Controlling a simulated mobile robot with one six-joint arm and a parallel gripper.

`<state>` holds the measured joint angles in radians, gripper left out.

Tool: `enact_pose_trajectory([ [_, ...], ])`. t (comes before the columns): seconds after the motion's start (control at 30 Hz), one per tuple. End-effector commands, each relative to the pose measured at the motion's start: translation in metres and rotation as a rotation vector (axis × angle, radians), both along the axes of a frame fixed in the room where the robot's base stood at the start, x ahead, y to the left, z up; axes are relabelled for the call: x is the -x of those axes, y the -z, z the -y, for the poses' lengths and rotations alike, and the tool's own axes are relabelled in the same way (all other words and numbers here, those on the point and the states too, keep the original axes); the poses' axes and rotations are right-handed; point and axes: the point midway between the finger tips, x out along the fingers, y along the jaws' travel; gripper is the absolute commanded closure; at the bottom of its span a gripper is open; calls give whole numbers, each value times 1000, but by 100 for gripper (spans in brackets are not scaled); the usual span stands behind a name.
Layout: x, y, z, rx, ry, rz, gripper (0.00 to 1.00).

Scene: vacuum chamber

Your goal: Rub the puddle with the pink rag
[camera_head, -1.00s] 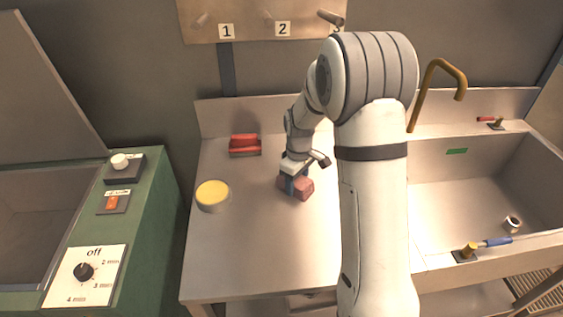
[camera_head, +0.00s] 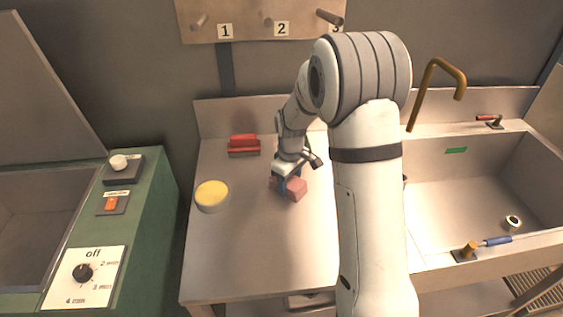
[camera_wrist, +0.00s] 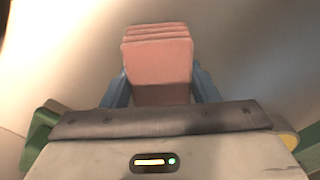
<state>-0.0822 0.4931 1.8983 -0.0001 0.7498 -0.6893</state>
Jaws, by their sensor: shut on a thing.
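The pink rag (camera_head: 296,189) is a folded block low over the steel table, right of the yellow-topped round container. My gripper (camera_head: 284,186) is shut on it, with blue fingers on either side. In the wrist view the rag (camera_wrist: 157,62) shows its stacked folds between the two blue fingers (camera_wrist: 160,92). I cannot tell whether the rag touches the tabletop. No puddle can be made out in either view; my arm hides part of the table's right side.
The steel table (camera_head: 240,255) is clear at the front. A round container with a yellow top (camera_head: 212,195) stands at left, and a red object (camera_head: 244,145) lies near the back. A sink (camera_head: 470,195) with a brass tap (camera_head: 436,85) is at right, a green control unit (camera_head: 140,220) at left.

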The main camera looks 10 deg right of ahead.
Motion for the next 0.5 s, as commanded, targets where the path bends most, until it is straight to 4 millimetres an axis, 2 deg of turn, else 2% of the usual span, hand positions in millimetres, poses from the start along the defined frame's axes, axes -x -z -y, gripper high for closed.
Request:
enact_pose_trajectory([
  [0.17, 0, 1, -14, 0, 4, -1, 67],
  [0.27, -1, -11, -14, 0, 9, 1, 67],
  [0.3, -1, -22, -13, -1, 10, 4, 67],
  [0.5, 0, -40, -11, 0, 13, -1, 67],
])
